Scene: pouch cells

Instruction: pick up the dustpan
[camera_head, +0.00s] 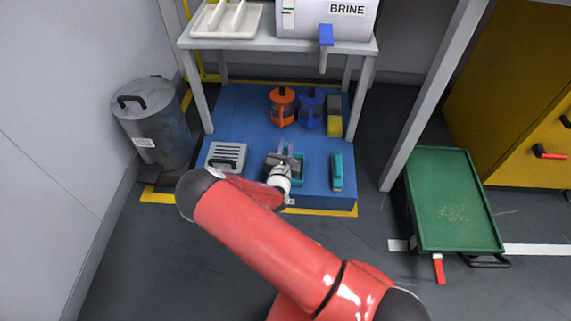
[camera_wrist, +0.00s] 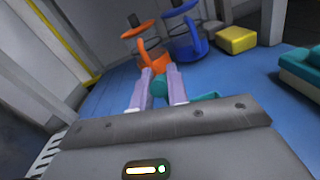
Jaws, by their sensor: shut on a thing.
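The teal dustpan (camera_head: 299,172) is on the blue platform, mostly hidden behind my wrist in the head view. My gripper (camera_head: 285,149) is over it, pointing down toward the platform. In the wrist view, the two pale purple fingers (camera_wrist: 159,78) are shut on a teal part, which looks like the dustpan's handle. More of the dustpan (camera_wrist: 206,98) shows beside the right finger. I cannot tell whether the dustpan touches the platform.
A teal brush-like item (camera_head: 337,172) lies to the right and a grey slotted box (camera_head: 227,157) to the left. Orange (camera_head: 282,106) and blue (camera_head: 311,108) containers and a yellow-grey block (camera_head: 334,116) stand behind. Table legs (camera_head: 196,92) flank the platform (camera_head: 240,114).

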